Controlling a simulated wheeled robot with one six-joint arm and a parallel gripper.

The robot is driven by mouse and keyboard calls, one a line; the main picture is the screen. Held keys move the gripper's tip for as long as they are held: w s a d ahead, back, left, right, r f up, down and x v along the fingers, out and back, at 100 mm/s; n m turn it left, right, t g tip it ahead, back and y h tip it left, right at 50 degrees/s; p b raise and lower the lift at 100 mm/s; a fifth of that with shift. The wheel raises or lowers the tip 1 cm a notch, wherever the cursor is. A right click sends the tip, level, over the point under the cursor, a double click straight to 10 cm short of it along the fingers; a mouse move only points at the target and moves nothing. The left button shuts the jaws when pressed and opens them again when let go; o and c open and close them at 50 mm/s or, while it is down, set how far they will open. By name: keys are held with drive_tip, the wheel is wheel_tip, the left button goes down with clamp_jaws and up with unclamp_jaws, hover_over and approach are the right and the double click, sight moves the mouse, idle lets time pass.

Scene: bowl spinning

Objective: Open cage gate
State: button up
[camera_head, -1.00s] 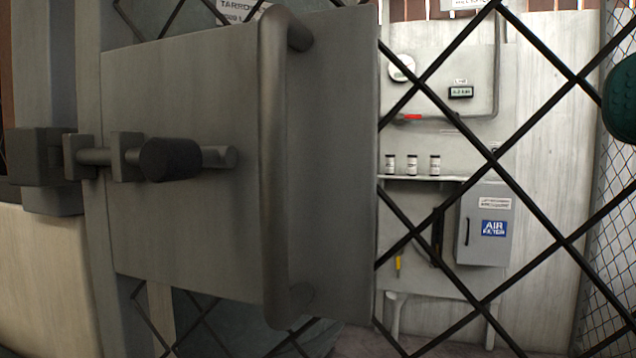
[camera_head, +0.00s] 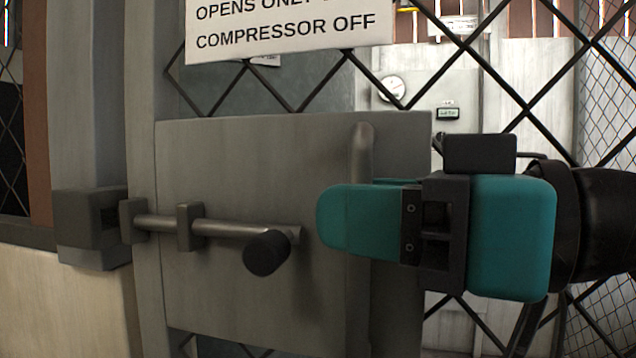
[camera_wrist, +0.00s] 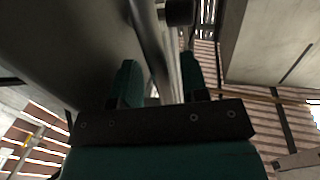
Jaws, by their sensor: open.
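The cage gate has black diamond mesh and a grey metal plate (camera_head: 235,165). The plate carries a sliding bolt (camera_head: 165,224) with a dark round knob (camera_head: 267,253) and a vertical bar handle (camera_head: 360,300). The knob sits to the right of the bolt's brackets. A dark keeper block (camera_head: 85,222) is on the post at left; I cannot tell whether the bolt's tip is inside it. My teal gripper (camera_head: 350,215) is at the handle, its near finger covering the handle's middle. In the wrist view, the handle bar (camera_wrist: 160,45) passes between the open fingers (camera_wrist: 160,82).
A white sign (camera_head: 285,28) hangs on the mesh above the plate, reading in part "COMPRESSOR OFF". Behind the mesh are a round gauge (camera_head: 391,88) and a small display (camera_head: 447,113). A beige panel (camera_head: 65,300) stands below the keeper at left.

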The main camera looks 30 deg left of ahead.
drive_tip(key=shift+a, duration=0.25)
clamp_jaws()
drive_tip(key=shift+w, duration=0.1)
